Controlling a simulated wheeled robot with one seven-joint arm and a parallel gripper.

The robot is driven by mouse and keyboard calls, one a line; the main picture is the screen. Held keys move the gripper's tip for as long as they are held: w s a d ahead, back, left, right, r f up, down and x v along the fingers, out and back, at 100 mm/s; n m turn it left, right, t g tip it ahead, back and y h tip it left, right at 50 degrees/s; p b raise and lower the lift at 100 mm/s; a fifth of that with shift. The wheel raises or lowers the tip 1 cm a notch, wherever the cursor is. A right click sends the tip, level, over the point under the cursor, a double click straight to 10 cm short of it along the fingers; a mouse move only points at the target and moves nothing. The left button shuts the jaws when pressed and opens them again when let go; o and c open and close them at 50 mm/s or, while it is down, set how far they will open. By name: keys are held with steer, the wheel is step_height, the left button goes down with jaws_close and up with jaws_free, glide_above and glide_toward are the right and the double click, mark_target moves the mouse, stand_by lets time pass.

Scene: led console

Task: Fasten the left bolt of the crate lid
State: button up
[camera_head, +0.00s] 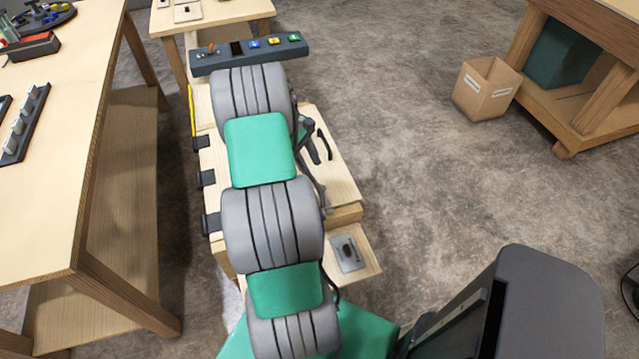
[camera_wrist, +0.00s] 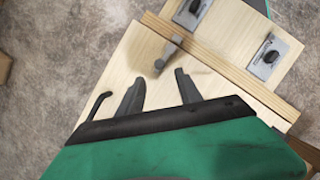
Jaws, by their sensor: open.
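The crate's pale wooden lid (camera_wrist: 215,85) fills much of the wrist view. It also shows in the head view (camera_head: 340,180), partly hidden by my arm. Two metal bolt plates with dark knobs, one at the top (camera_wrist: 190,12) and one at the right (camera_wrist: 270,57), lie beyond a wooden strip in the wrist view. Which is the left bolt, I cannot tell. One bolt plate (camera_head: 347,253) shows in the head view. My gripper (camera_wrist: 158,77) is open over the lid, with nothing seen between its fingers, and apart from both bolts. A blurred grey piece (camera_wrist: 163,58) lies just past its fingertips.
Black hinges (camera_head: 207,178) line the crate's left side. A dark console (camera_head: 250,52) with coloured buttons stands behind my arm. A workbench (camera_head: 70,120) is close on the left.

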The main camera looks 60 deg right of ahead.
mark_target(322, 187)
steer(key=x, duration=0.7)
steer(key=shift+s+f, duration=0.25)
steer(key=shift+f, duration=0.1)
jaws_close()
stand_by(1.0)
